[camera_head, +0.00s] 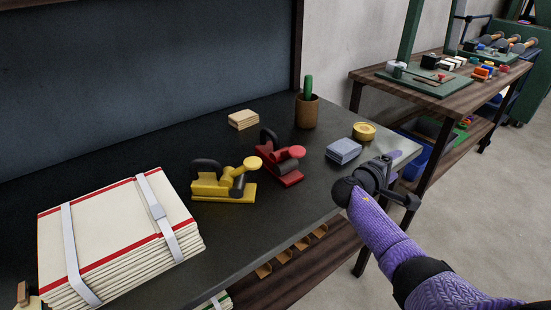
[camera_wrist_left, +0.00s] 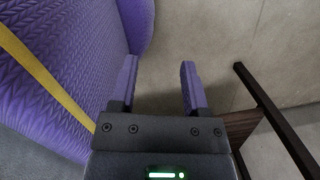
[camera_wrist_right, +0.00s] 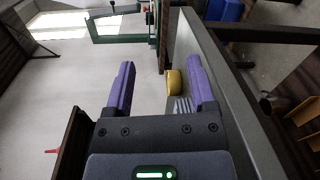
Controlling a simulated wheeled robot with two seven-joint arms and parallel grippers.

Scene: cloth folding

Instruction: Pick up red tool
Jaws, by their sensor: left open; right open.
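The red tool (camera_head: 280,158) stands on the dark table in the head view, with a dark rounded handle and a red knob. A similar yellow tool (camera_head: 224,183) stands just to its left. My right gripper (camera_head: 408,178) is open and empty at the table's right edge, to the right of the red tool and apart from it. The right wrist view shows its two purple fingers (camera_wrist_right: 160,85) spread. My left gripper (camera_wrist_left: 159,82) is open and empty in the left wrist view; it is not in the head view. The red tool shows in neither wrist view.
A cactus pot (camera_head: 307,111) and a tan stack (camera_head: 243,119) stand behind. A strapped cloth stack (camera_head: 115,235) fills the table's left.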

